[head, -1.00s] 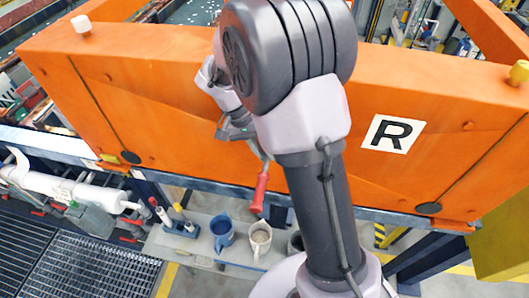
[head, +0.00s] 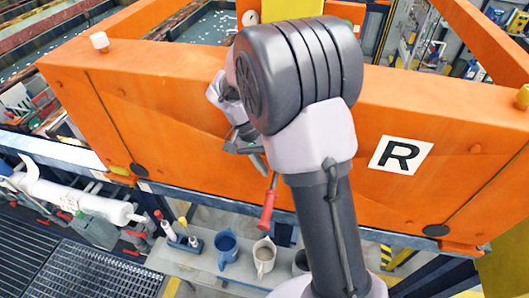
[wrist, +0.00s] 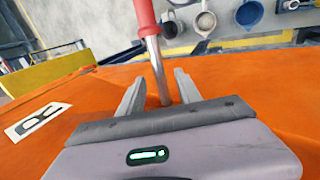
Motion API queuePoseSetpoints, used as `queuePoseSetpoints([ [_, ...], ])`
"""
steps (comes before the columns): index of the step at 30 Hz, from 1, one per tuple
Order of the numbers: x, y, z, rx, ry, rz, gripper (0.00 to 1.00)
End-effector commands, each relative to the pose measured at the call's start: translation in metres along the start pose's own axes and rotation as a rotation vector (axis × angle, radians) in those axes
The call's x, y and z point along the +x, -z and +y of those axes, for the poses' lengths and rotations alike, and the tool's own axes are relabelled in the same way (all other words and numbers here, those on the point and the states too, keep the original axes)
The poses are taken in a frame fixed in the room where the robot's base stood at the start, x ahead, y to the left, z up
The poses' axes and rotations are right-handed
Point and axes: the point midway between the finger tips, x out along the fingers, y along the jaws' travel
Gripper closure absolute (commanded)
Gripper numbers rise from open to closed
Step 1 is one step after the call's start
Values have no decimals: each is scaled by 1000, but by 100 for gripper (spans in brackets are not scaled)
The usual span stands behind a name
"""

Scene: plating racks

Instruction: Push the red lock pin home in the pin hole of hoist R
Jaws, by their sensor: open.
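The orange hoist (head: 320,190) carries a white plate with a black R (head: 401,155). The lock pin (head: 267,208) has a red handle, low in front of the beam, and a thin grey shaft rising toward my gripper. In the wrist view the red handle (wrist: 143,14) is at the top, and the shaft runs down between my fingers. My gripper (wrist: 158,90) is open, with one finger on each side of the shaft. I cannot tell whether either finger touches it. The shaft's far end and the pin hole are hidden by my gripper.
White pipes (head: 95,203) are at the left. Tanks lie behind.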

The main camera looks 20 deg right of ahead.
Motion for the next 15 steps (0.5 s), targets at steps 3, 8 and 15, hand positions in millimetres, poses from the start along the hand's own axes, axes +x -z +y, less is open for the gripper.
queuePoseSetpoints([
  [3,-24,4,0,1,7,16,59],
  [8,-61,2,0,1,7,16,59],
  [15,-116,-1,1,2,7,15,59],
])
